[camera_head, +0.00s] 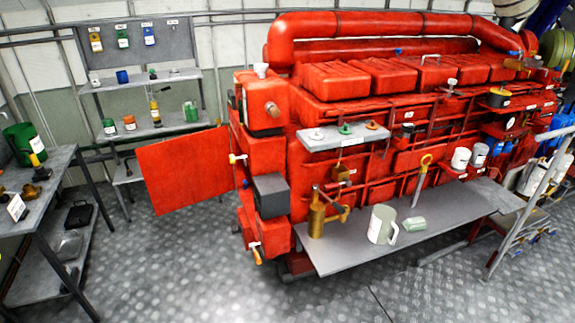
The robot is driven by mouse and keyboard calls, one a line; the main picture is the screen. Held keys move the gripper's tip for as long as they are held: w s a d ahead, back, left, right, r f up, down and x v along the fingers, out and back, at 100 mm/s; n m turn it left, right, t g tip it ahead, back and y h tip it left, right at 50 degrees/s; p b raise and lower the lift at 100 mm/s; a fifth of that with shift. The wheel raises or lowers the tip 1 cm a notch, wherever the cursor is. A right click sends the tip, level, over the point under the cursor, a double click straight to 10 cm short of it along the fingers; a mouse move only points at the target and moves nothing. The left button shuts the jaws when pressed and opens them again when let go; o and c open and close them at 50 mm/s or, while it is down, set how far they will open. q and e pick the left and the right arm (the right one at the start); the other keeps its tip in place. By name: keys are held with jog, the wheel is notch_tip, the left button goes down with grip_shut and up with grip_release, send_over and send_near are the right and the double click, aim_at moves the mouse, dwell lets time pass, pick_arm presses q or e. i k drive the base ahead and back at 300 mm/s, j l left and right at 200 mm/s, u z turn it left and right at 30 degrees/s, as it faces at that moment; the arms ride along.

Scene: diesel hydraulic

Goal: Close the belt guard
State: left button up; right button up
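A flat red panel (185,170), which looks like the belt guard, stands swung out to the left from the left end of the red engine (390,85). The panel stands open, upright and at an angle to the engine end. Whether it has a handle or latch cannot be told. Neither of my grippers shows in the head view.
A grey shelf (400,222) along the engine's front holds a brass oil can (317,218) and a white jug (381,225). A grey workbench (40,190) stands at the left and a shelf rack (150,83) behind. The metal floor (190,265) between is clear.

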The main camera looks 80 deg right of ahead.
aim_at(178, 174)
jog(key=z, duration=2.65)
jog(key=i+j, duration=1.75)
jog(key=i+j+z, duration=0.05)
